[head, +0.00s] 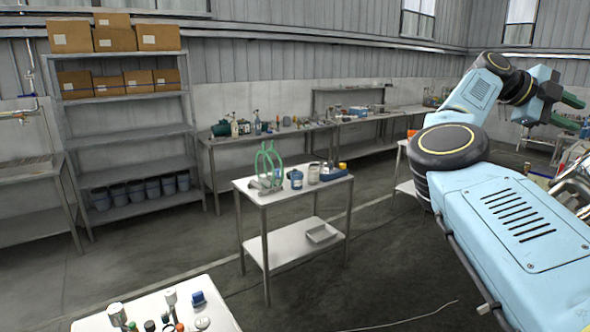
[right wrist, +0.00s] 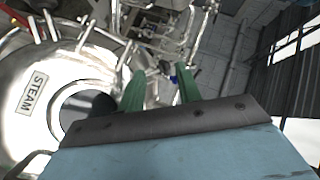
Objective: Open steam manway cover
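In the right wrist view a shiny metal tank (right wrist: 30,75) fills the left side, with a label reading STEAM (right wrist: 32,94). Beside the label is a round metal rim around a dark disc (right wrist: 88,103); I cannot tell whether this is a cover or an open hole. My right gripper (right wrist: 160,85) has two green fingers, spread apart with nothing between them, to the right of the rim. In the head view the right gripper (head: 574,112) is raised at the upper right. Shiny metal (head: 575,188) shows at the right edge, partly hidden by my arm. My left gripper is out of view.
Metal pipes and fittings (right wrist: 160,30) lie beyond the fingers in the right wrist view. In the head view a small table (head: 300,235) with bottles and a green stand is in the middle. A shelf (head: 125,132) with boxes and buckets stands at left. Dark floor between is open.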

